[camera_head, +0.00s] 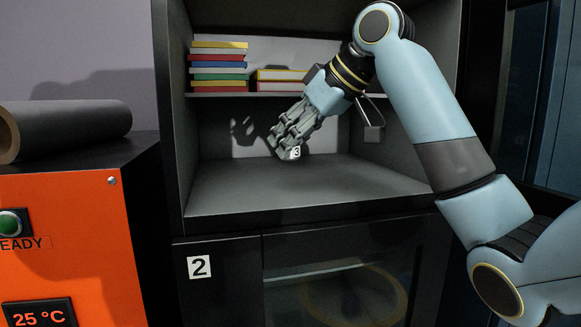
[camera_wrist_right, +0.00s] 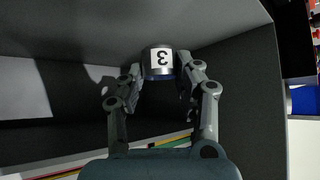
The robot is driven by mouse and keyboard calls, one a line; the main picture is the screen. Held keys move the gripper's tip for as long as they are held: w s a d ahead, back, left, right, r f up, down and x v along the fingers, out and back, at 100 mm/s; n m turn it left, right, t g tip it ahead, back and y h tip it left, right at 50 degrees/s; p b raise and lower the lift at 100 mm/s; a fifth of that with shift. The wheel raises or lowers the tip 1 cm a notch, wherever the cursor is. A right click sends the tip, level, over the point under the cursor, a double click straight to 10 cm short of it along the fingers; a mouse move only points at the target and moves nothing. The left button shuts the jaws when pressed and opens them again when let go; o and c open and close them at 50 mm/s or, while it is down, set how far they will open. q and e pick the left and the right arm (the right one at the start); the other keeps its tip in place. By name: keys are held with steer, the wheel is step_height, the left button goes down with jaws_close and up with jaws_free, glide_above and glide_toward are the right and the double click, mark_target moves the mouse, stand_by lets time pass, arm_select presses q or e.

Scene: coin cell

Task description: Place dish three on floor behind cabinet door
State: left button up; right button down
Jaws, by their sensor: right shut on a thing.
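A round yellowish shape shows dimly behind the glass. My left gripper is out of view.
Stacked books (camera_head: 218,68) and more books (camera_head: 280,75) lie on the upper shelf. An orange machine (camera_head: 70,240) with a dark roll (camera_head: 75,125) on top stands at left. The compartment floor is clear.

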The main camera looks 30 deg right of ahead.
mark_target(298, 152)
step_height(298, 152, down, 3)
steer(key=shift+f+p, duration=0.2)
steer(key=shift+p, duration=0.15)
step_height(298, 152, down, 2)
steer(key=shift+f, duration=0.25)
steer(key=c, duration=1.3)
jaws_free()
steer(key=shift+f, duration=0.1)
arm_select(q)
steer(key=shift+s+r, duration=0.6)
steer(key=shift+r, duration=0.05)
arm_select(e)
steer(key=o, duration=0.4)
